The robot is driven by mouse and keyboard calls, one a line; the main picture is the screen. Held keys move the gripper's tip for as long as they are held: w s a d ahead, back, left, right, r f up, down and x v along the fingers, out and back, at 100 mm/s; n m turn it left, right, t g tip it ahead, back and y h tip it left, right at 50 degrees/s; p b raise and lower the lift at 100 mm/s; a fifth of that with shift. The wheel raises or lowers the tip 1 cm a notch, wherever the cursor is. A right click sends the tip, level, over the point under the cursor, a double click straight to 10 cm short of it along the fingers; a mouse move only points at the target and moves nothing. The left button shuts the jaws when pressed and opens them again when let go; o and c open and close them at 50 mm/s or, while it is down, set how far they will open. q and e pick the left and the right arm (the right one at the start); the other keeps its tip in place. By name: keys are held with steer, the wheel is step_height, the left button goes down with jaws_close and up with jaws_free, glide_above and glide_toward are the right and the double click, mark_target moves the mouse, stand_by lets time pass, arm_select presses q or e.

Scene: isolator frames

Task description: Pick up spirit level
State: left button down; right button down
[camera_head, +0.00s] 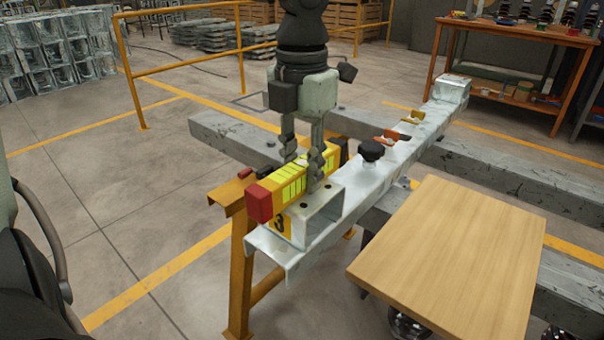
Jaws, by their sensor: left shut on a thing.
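The spirit level (284,188) is yellow with a red end cap. My left gripper (307,168) points down from above and is shut on the spirit level, with a finger on each side. The gripper hides part of the level's far half. I cannot tell whether the level touches the beam below. My right gripper is not in view.
An orange trestle (240,262) stands under the beam's near end. The beam carries a black knob (372,150) and small orange clamps. A wooden board (450,262) is close on the right. Thick grey beams lie behind. A workbench (515,35) stands at the back right.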

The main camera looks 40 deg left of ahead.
mark_target(303, 162)
arm_select(q)
steer(key=shift+r, duration=0.15)
